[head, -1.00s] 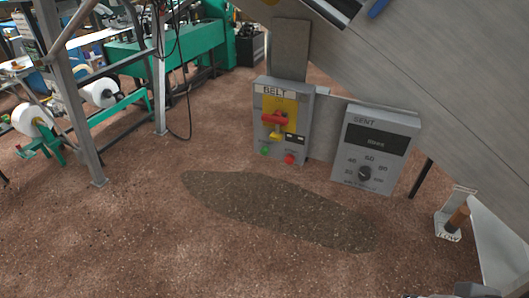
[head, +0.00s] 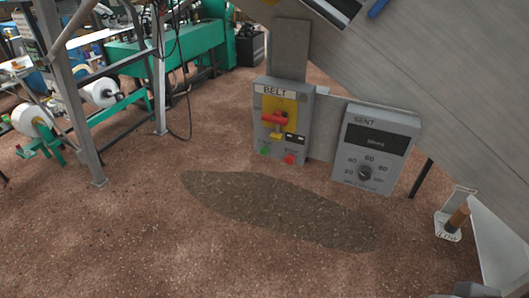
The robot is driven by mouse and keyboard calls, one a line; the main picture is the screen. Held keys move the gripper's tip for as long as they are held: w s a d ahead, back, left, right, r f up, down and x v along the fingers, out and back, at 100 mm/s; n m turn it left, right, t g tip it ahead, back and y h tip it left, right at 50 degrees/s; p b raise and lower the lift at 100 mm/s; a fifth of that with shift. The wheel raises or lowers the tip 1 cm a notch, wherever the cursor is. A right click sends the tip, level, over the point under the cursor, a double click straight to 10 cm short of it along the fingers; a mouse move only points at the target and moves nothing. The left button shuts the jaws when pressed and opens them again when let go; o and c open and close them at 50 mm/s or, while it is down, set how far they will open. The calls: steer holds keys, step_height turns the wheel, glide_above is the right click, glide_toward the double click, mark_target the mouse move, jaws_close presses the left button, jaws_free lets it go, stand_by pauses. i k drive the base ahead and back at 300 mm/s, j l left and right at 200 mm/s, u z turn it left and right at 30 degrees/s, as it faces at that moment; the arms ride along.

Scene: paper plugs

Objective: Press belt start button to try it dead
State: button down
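The grey BELT control box (head: 260,130) is mounted on a post below the sloping grey panel, near the middle of the head view. Its green button (head: 264,152) is at the lower left, and a red button (head: 289,159) is at the lower right. Above them a red rotary handle (head: 275,118) lies roughly crosswise on a yellow plate (head: 288,104). A small yellow piece hangs under the handle; I cannot tell what it is. Nothing touches the green button. My gripper's fingers do not show; only a dark shape, possibly part of my arm, shows at the bottom right edge.
A second grey box marked SENT (head: 376,150), with a dark display and a dial, stands right of the BELT box. A dark patch (head: 280,210) lies on the brown floor. Floor before the boxes is clear.

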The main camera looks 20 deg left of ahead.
mark_target(263, 150)
steer(key=i+j+u, duration=0.2)
steer(key=u, duration=0.2)
steer(key=i+j+u, duration=0.1)
steer(key=u, duration=0.3)
steer(key=i+u, duration=0.4)
steer(key=k, duration=0.1)
